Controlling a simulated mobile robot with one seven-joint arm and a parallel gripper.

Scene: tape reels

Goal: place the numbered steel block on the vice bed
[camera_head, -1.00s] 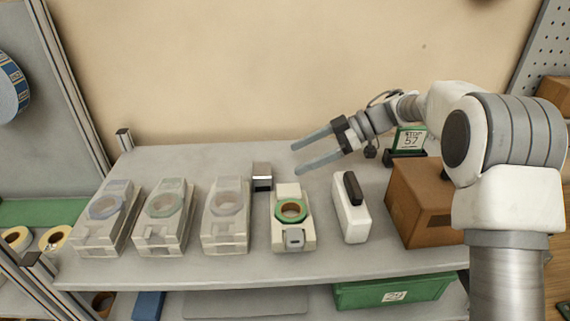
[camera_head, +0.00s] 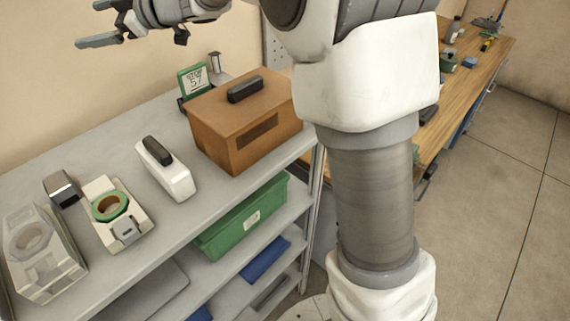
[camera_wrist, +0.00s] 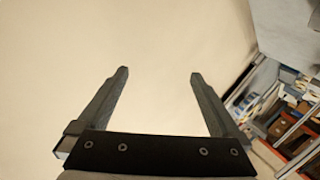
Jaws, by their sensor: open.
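My gripper (camera_head: 88,24) is open and empty, raised above the shelf at the top left of the head view. In the wrist view its two fingers (camera_wrist: 159,73) stand apart with only plain wall between them. A small grey and dark metallic block (camera_head: 62,190) lies on the shelf top behind the tape dispensers, well below my gripper. I can read no number on it, so I cannot tell if it is the numbered steel block. I cannot make out a vice bed; a wooden workbench (camera_head: 440,125) at the right holds small items, including a blue one (camera_head: 469,62).
The shelf top (camera_head: 185,220) also holds a clear dispenser (camera_head: 40,262), a dispenser with a green reel (camera_head: 122,225), a white box with a black handle (camera_head: 172,178), a brown case (camera_head: 225,118) and a green-framed sign (camera_head: 195,79). A green bin (camera_head: 225,228) sits below. Floor (camera_head: 510,210) is open at right.

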